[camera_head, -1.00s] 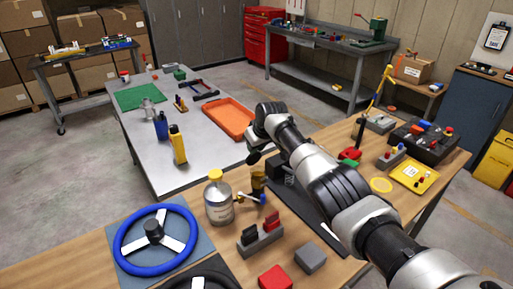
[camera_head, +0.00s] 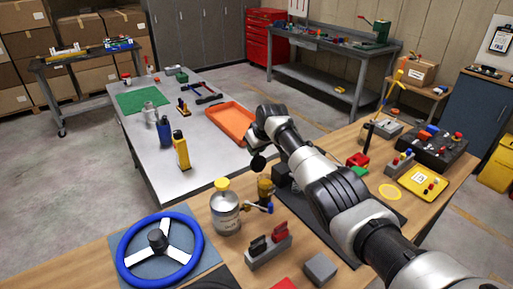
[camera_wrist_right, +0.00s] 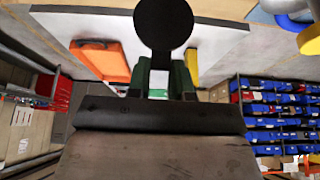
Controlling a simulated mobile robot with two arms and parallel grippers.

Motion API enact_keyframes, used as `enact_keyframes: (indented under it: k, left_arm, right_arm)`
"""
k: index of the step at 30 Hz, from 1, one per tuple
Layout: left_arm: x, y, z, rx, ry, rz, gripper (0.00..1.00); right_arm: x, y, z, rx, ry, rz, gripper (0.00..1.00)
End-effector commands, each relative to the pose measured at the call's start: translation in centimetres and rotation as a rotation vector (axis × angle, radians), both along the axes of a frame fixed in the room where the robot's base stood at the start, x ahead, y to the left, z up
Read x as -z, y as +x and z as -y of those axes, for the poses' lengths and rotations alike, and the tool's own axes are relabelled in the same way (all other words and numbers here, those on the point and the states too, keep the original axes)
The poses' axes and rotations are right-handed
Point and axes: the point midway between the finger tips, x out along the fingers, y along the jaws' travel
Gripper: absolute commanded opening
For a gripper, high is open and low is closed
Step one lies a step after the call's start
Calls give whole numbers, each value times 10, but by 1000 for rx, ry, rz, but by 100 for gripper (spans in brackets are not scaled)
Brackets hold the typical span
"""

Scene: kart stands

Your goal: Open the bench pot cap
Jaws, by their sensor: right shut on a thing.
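My right gripper (camera_head: 260,146) reaches in from the right, over the gap between the wooden bench and the metal table. It is shut on a black round-ended piece (camera_head: 257,163), which shows as a black disc on a short stem in the right wrist view (camera_wrist_right: 163,25). I cannot tell whether this piece is the pot cap. Below it on the bench stands a small brass-coloured pot (camera_head: 265,188) with a blue-tipped lever (camera_head: 260,208) beside it.
A steering wheel (camera_head: 192,222) lies front left. A grey block with black and red pieces (camera_head: 266,256) sits in front of the bottle. The metal table (camera_head: 205,150) behind carries an orange tray (camera_head: 236,124) and yellow and blue bottles. Control boxes (camera_head: 432,146) stand far right.

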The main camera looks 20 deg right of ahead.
Motion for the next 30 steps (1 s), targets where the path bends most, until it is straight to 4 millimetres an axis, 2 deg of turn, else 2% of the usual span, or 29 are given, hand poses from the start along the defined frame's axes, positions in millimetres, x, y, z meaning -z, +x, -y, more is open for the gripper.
enact_keyframes:
  k: [1,6,7,11,22,30]
  left_arm:
    - [0,0,0,0,0,-1,43]
    - [0,-1,0,0,0,-1,43]
    - [0,-1,0,0,0,-1,43]
    - [0,-1,0,0,-1,-2,43]
    - [-1,-2,0,0,-1,-2,43]
    - [-5,-2,0,0,-1,-2,43]
  right_arm:
    - [-6,3,-2,-1,4,18,0]
    - [-6,3,-2,-1,4,18,0]
    - [-6,3,-2,-1,4,18,25]
    - [-4,2,-1,-1,3,13,45]
    - [-3,0,0,0,1,6,47]
    - [-26,-10,4,-1,1,8,47]
